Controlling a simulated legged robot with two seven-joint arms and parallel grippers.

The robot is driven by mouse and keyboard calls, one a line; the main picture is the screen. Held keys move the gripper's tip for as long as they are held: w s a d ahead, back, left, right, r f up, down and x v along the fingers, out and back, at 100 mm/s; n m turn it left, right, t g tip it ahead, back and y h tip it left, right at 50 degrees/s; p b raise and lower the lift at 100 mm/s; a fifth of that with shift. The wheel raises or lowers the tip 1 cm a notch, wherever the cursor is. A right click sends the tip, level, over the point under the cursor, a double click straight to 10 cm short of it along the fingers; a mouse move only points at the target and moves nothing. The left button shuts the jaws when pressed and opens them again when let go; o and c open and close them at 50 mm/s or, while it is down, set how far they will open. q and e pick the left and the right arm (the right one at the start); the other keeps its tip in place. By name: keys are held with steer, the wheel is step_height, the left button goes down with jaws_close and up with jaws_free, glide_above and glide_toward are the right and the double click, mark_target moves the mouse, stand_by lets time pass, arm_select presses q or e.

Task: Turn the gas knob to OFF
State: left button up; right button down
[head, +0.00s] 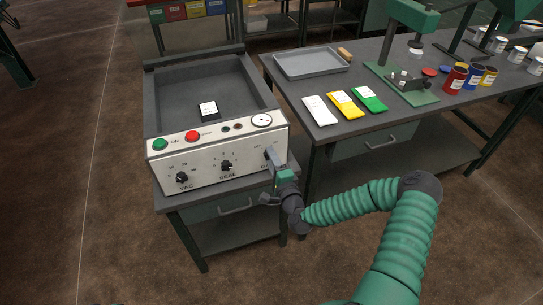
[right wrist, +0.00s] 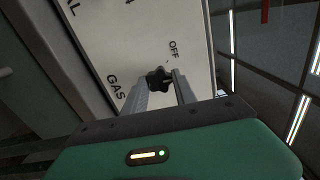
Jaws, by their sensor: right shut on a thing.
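The gas knob (right wrist: 157,78) is a small black lobed knob on the white front panel (right wrist: 125,35). In the right wrist view the words GAS and OFF are printed on the panel near it. My right gripper (right wrist: 163,88) has a finger on either side of the knob and is shut on it. In the head view my right gripper (head: 271,158) is at the right end of the panel and hides most of the gas knob. The knob's exact pointing is hard to tell. My left gripper is not in view.
The same panel carries a VAC knob (head: 181,177), a SEAL knob (head: 226,166), a green button (head: 160,144), a red button (head: 193,136) and a round gauge (head: 262,120). A workbench (head: 398,130) with pouches, a tray (head: 312,64) and cans stands close on the right.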

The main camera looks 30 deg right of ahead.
steer(key=shift+s+a+f+n+p, duration=0.1)
steer(key=shift+n+p, duration=0.2)
steer(key=shift+n, duration=1.35)
steer(key=shift+f+n+p, duration=0.15)
steer(key=shift+n+p, duration=0.15)
steer(key=shift+n, duration=1.3)
steer(key=shift+s+a+f+n+p, duration=0.1)
steer(key=shift+n+p, duration=0.2)
steer(key=shift+n, duration=1.35)
steer(key=c, duration=1.3)
jaws_free()
steer(key=o, duration=0.3)
steer(key=shift+w+d+r, duration=0.1)
steer(key=shift+w+d, duration=0.05)
steer(key=shift+w, duration=0.05)
steer(key=shift+s+r, duration=0.1)
steer(key=shift+s, duration=0.05)
steer(key=v, duration=1.6)
steer(key=shift+s, duration=0.3)
